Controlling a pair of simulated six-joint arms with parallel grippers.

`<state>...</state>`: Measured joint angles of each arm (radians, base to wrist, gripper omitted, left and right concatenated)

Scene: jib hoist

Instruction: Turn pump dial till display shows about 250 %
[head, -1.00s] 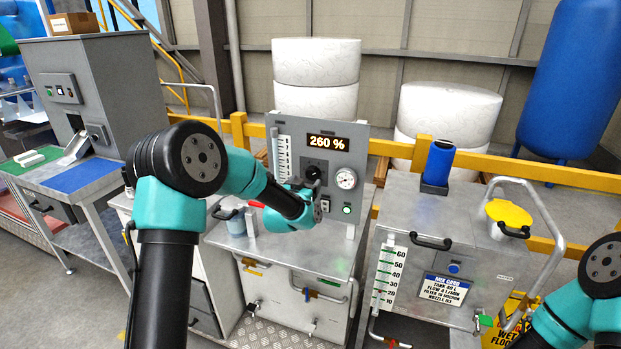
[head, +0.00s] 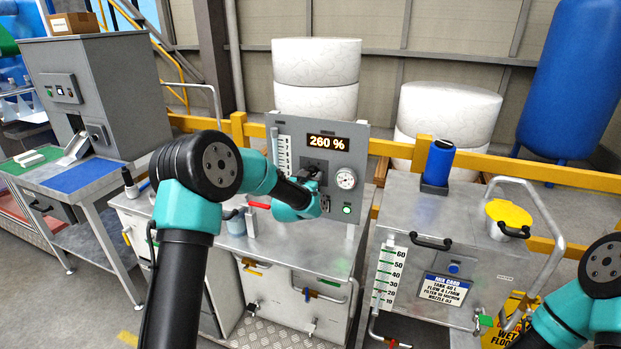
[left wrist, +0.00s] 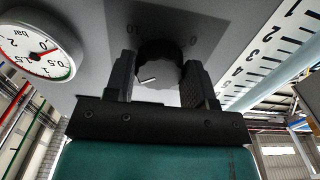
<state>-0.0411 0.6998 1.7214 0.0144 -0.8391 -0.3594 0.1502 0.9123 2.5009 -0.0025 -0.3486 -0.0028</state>
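The grey pump panel (head: 282,128) stands upright on a metal cabinet.
A pressure gauge (head: 346,179) and a green-lit button (head: 347,209) sit right of the dial. A white scale (head: 284,155) is at the panel's left. A red-handled item (head: 257,205) and a cup (head: 236,222) stand on the cabinet. A blue cylinder (head: 438,163) stands farther right.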

